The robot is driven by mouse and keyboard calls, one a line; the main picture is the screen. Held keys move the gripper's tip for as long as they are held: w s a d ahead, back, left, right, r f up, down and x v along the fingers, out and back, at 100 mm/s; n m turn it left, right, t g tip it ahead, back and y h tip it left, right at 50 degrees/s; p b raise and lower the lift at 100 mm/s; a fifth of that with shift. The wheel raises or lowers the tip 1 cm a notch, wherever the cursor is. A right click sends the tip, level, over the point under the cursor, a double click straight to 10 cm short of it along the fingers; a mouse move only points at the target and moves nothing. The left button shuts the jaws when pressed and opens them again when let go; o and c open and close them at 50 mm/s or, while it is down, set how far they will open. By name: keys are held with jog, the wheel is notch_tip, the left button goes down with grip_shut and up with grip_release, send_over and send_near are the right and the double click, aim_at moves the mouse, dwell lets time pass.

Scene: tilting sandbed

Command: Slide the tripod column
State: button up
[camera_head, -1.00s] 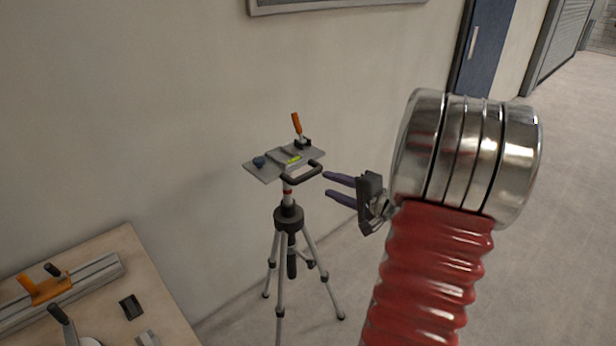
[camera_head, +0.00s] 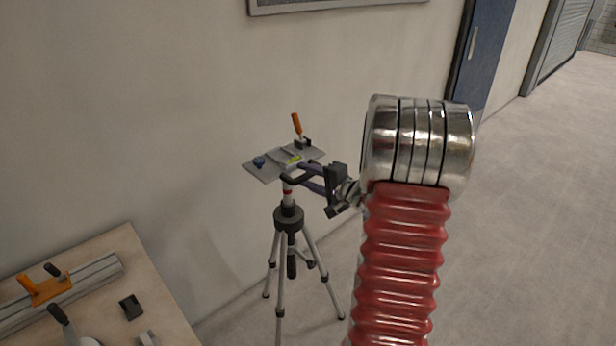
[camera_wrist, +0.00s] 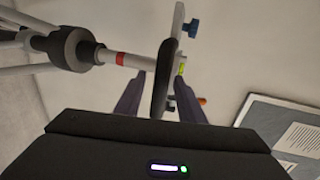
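The tripod (camera_head: 289,217) stands upright on the floor by the wall. Its short grey column, with a red band, rises from the black collar to a flat grey plate (camera_head: 262,170). The plate carries a blue knob, a yellow-green level and an orange-handled lever. A dark handle (camera_wrist: 163,80) sticks out from the plate's near side. My gripper (camera_head: 308,177) is at this handle; in the wrist view its two purple fingers (camera_wrist: 160,97) are apart, one on each side of the handle. I see a gap by the fingers, so it is not closed on it.
A wooden table (camera_head: 165,300) with an orange-handled clamp rail (camera_head: 75,290) and small dark parts stands at the lower left. The wall is close behind the tripod. Open floor (camera_head: 540,220) lies to the right. A framed board (camera_wrist: 285,125) hangs on the wall.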

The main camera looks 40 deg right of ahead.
jog(key=shift+c, duration=0.6)
grip_shut()
